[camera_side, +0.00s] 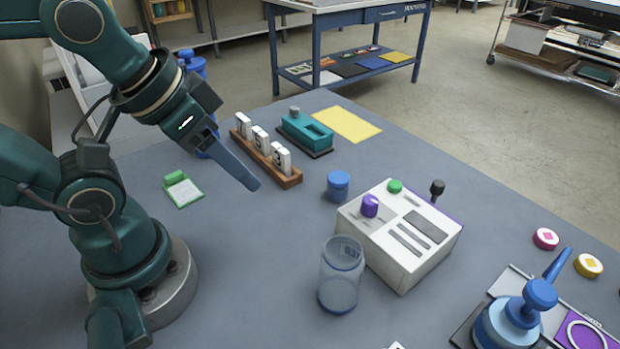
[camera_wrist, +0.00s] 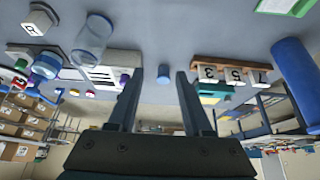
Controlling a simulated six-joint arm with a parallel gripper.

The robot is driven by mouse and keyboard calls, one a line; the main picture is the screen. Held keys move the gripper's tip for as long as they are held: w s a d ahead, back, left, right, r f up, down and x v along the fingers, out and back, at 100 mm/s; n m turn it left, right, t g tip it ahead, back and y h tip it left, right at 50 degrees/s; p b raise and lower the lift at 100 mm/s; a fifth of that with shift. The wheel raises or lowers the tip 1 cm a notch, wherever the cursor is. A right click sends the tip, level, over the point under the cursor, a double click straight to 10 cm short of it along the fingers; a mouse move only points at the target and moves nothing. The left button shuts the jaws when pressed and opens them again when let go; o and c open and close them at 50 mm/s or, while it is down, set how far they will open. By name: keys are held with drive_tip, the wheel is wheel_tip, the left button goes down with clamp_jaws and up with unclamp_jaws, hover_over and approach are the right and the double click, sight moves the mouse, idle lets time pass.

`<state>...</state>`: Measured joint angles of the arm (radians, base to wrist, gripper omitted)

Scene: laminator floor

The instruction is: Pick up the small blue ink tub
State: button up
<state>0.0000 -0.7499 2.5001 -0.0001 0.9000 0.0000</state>
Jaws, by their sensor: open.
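The small blue ink tub (camera_side: 338,184) stands upright on the grey table, just left of the white control box in the side view. It also shows in the wrist view (camera_wrist: 163,75), small and between the two fingers in the picture. My gripper (camera_side: 253,184) is above the table, to the left of the tub in the side view and apart from it. In the wrist view its two fingers (camera_wrist: 160,72) are spread with nothing held between them.
The white control box (camera_side: 400,250) and a clear jar (camera_side: 341,285) stand close to the tub. A wooden rack (camera_side: 285,178) with numbered blocks and a teal device (camera_side: 305,135) lie behind. A blue-handled press (camera_side: 515,315) is at front right. The table left of the jar is clear.

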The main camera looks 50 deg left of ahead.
drive_tip(key=o, duration=0.6)
